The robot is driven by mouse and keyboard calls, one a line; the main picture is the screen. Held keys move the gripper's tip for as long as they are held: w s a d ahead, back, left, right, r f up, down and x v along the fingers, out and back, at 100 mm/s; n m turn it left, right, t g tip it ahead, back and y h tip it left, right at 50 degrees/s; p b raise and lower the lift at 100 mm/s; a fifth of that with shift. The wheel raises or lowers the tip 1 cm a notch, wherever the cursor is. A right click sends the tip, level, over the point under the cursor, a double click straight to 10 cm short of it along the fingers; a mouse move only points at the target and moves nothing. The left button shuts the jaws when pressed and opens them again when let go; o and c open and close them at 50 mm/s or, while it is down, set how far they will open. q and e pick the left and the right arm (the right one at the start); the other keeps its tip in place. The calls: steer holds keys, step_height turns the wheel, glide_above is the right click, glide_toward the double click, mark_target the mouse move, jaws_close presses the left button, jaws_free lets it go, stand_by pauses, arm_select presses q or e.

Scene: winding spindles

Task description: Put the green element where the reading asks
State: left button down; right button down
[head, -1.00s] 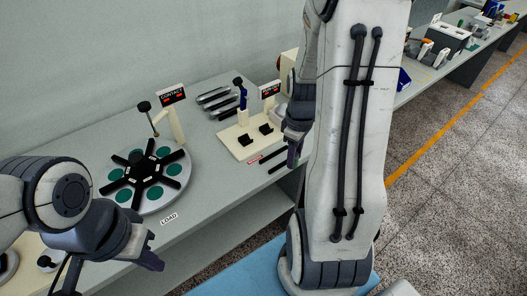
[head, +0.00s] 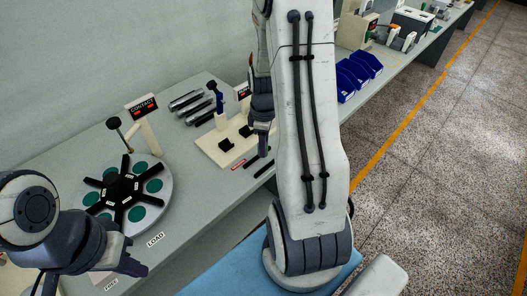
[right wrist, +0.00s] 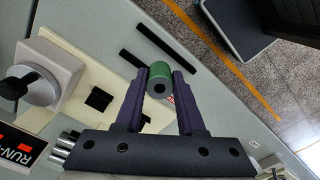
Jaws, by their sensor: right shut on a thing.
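The green element (right wrist: 160,73), a short cylinder with a dark hole in its end, is between the fingertips of my right gripper (right wrist: 159,88) in the right wrist view. My right gripper is shut on it, above the bench near the cream fixture (head: 208,147). In the head view this gripper (head: 263,150) shows beside my forearm; the element cannot be made out there. A display (head: 142,107) reading CONTACT stands behind a round turntable (head: 162,207) with green pads and a black spoked top. My left gripper (head: 135,268) is at the lower left, its jaw opening unclear.
A second display shows in the right wrist view (right wrist: 17,142), reading RUN and cut off. The fixture carries black blocks (head: 226,145). A LOAD label (head: 155,240) marks the bench front. Blue bins (head: 358,72) stand further right.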

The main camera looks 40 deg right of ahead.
steer(key=shift+w+a+f, duration=0.1)
steer(key=shift+w+f, duration=0.05)
steer(key=shift+f, duration=2)
steer(key=shift+f, duration=0.2)
steer(key=c, duration=0.5)
jaws_free()
step_height(320, 180, up, 12)
steer(key=shift+r, duration=0.25)
